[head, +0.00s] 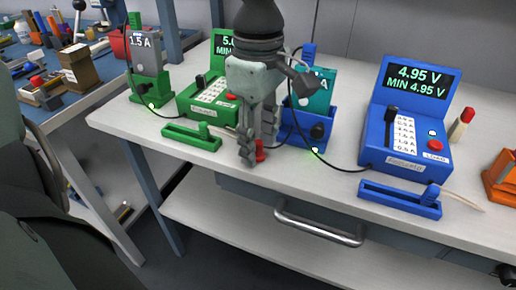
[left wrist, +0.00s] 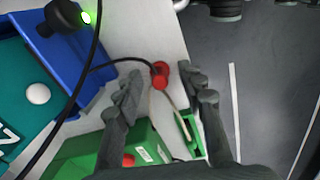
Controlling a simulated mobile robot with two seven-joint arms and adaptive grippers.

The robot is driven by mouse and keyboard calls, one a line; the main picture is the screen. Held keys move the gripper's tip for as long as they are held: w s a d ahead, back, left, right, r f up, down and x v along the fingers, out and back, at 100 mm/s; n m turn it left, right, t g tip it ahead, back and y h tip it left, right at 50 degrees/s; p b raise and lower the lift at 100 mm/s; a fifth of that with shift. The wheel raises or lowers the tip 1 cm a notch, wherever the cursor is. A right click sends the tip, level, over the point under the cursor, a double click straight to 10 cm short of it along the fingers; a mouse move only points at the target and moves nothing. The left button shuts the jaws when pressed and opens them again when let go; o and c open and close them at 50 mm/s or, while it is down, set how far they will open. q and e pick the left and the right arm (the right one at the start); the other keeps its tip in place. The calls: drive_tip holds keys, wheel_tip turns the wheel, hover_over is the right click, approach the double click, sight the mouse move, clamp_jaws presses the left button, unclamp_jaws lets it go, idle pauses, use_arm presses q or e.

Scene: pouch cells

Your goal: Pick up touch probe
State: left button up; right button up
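A small red probe piece (head: 260,151) stands near the front edge of the white bench, mostly hidden by my left gripper (head: 257,147) in the head view. In the left wrist view the red probe piece (left wrist: 160,74) lies between the spread fingertips of my left gripper (left wrist: 162,78), with a gap visible on the right side. My left gripper is open and points down over it. A second probe, cream with a red top (head: 461,126), stands beside the blue load meter (head: 408,130). My right gripper is not in view.
A green meter (head: 207,100) and a green slotted holder (head: 191,137) are left of my gripper. A blue cell dock (head: 311,127) with a black cable is close on its right. A blue slotted holder (head: 399,200) and an orange box (head: 502,180) are further right.

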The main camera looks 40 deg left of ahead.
use_arm(q)
clamp_jaws()
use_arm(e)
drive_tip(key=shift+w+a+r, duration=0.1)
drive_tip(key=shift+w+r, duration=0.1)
use_arm(q)
drive_tip(key=shift+r, duration=0.15)
drive_tip(key=shift+w+r, duration=0.1)
drive_tip(key=shift+r, duration=0.2)
drive_tip(key=r, duration=0.3)
drive_tip(key=shift+s+a+r, duration=0.1)
drive_tip(key=shift+s+r, duration=0.15)
drive_tip(key=shift+r, duration=0.15)
drive_tip(key=s+a+r, duration=0.4)
drive_tip(key=s+r, duration=0.2)
drive_tip(key=s, duration=0.3)
wheel_tip(320, 180, up, 10)
drive_tip(key=s+p, duration=0.1)
drive_tip(key=p, duration=0.3)
drive_tip(key=shift+a+f+p, duration=0.2)
drive_tip(key=shift+a+p, duration=0.1)
drive_tip(key=shift+a, duration=0.05)
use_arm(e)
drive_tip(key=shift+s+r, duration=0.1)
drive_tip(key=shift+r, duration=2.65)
